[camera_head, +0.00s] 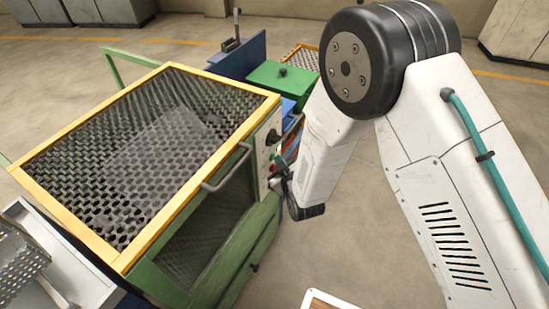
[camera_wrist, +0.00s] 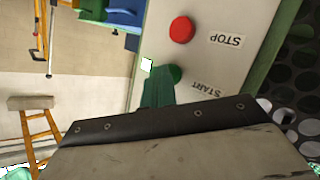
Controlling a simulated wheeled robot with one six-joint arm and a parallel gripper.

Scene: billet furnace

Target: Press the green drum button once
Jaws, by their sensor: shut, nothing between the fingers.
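The green START button (camera_wrist: 175,72) is on the pale control panel in the wrist view, below the red STOP button (camera_wrist: 182,29); its lower part is hard to make out behind a dark green shape. The panel (camera_head: 266,145) is on the right end of the green machine with the yellow-framed mesh top (camera_head: 190,90). My gripper (camera_head: 278,174) is shut and empty, close in front of this panel. In the wrist view a dark plate edge fills the bottom and hides part of the gripper. I cannot tell whether it touches the button.
A black knob (camera_head: 273,136) and a grey handle (camera_head: 228,168) stick out from the machine near my gripper. A green box (camera_head: 283,78) stands behind. A grey tray (camera_head: 45,265) is at lower left. The floor right of the machine is open.

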